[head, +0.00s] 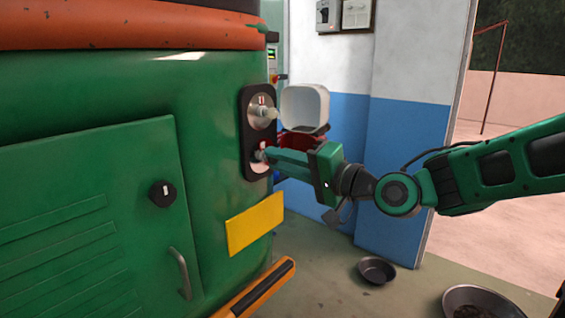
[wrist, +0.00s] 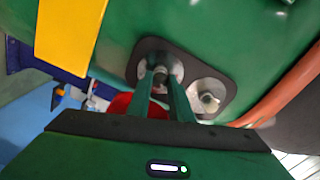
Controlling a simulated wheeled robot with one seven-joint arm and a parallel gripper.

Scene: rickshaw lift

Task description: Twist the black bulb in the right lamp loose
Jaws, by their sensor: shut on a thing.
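The right lamp (head: 245,128) is a dark plate on the green rickshaw's rear corner, with two round silver sockets. It also shows in the wrist view (wrist: 145,50). The upper socket holds a pale bulb (head: 269,114), which in the wrist view sits to the right (wrist: 208,98). My gripper (head: 264,155) is at the lower socket. In the wrist view its two fingers (wrist: 161,86) are shut on the dark-tipped bulb (wrist: 160,73), one finger on each side. The bulb still sits within its socket; in the head view the fingers mostly hide it.
A yellow plate (head: 255,223) and an orange-black bumper (head: 258,290) lie below the lamp. A white open container (head: 305,108) and a red box (head: 303,140) stand behind my gripper. Metal bowls (head: 377,269) rest on the floor. The wall is blue and white.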

